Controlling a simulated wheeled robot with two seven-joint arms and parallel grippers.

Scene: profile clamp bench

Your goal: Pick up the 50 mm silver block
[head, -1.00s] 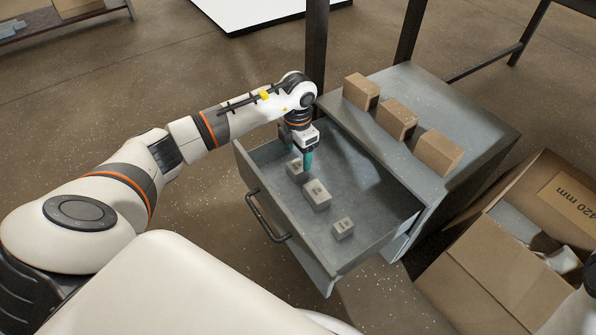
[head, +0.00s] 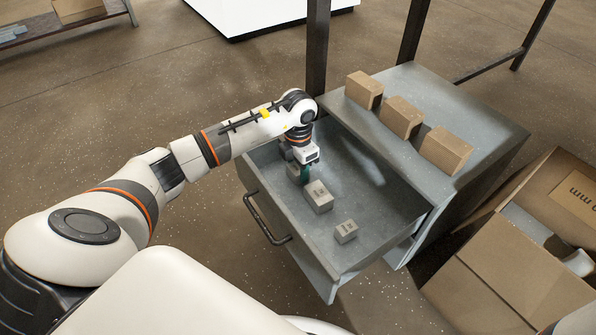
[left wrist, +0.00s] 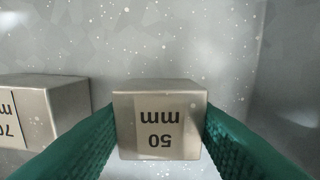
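The silver block labelled "50 mm" (left wrist: 160,122) is centred in the left wrist view, its label upside down. My left gripper (left wrist: 160,130) has its green fingers on either side of it; both appear to touch its sides with no clear gap, so it looks shut on the block. In the head view this gripper (head: 303,172) is low inside the open drawer (head: 370,235) and largely hides the block. I cannot see whether the block is off the drawer floor.
A larger silver block labelled 70 mm (left wrist: 40,110) sits close by; it also shows in the head view (head: 318,196). Three brown blocks (head: 402,118) stand on the cabinet top. An open cardboard box (head: 505,265) is at right.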

